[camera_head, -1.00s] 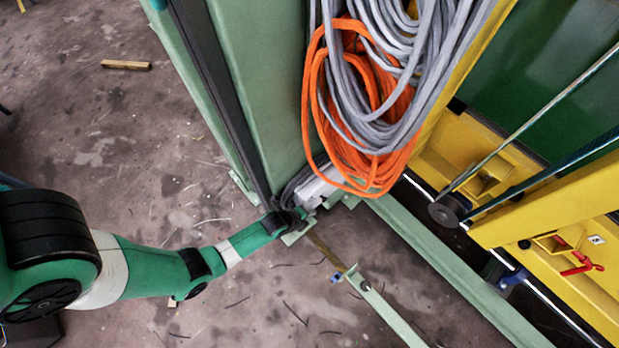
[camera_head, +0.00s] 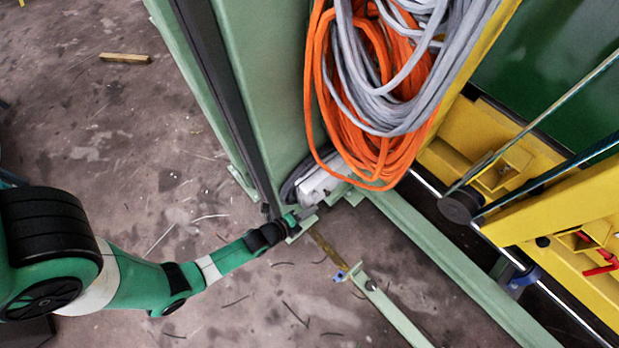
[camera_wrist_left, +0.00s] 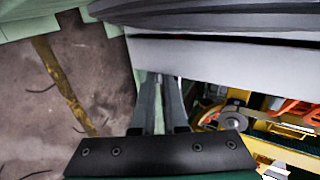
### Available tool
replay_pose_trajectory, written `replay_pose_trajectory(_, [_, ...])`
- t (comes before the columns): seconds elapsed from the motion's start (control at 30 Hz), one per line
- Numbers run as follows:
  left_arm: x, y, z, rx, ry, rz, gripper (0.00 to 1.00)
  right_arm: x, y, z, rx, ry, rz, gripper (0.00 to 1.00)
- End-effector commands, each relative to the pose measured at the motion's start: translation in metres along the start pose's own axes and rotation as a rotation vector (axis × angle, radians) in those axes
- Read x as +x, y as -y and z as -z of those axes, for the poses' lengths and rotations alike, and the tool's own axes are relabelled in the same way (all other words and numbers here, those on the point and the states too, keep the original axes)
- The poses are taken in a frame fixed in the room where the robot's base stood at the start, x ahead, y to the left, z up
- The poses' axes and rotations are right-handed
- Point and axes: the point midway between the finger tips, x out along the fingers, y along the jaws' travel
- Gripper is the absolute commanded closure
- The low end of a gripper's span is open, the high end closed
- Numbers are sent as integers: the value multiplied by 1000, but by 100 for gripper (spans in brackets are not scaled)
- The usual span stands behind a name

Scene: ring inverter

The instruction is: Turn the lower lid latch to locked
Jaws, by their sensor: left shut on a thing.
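My left gripper (camera_head: 294,217) is low at the foot of the pale green column, beside a whitish box (camera_head: 318,184). In the left wrist view its two dark fingers (camera_wrist_left: 160,90) are close together, just under a long pale grey edge (camera_wrist_left: 220,58). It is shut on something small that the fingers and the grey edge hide. I cannot make out the lower lid latch or which way it is turned. A red handle (camera_head: 602,264) sits on the yellow frame at the far right, well apart from the gripper. My right gripper is not in view.
The green column (camera_head: 265,75) stands close by. Orange cable (camera_head: 325,110) and grey cable (camera_head: 385,105) hang above the box. A green rail (camera_head: 450,260) and a thin bar (camera_head: 390,308) lie to the right. The concrete floor at left is mostly clear, with a wood block (camera_head: 125,58).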

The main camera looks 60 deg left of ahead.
Motion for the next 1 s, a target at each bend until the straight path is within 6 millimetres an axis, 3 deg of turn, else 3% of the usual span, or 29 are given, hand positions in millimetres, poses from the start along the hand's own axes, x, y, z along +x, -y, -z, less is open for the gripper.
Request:
replay_pose_trajectory(0.4, [-1,-10,-5,4,23,175,100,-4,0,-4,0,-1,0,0])
replay_pose_trajectory(0.87, [-2,-9,-4,3,20,196,100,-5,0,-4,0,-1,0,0])
replay_pose_trajectory(0.9, [-2,-9,-4,2,20,196,87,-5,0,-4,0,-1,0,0])
replay_pose_trajectory(1.0, [-2,-8,-4,3,20,197,69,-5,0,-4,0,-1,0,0])
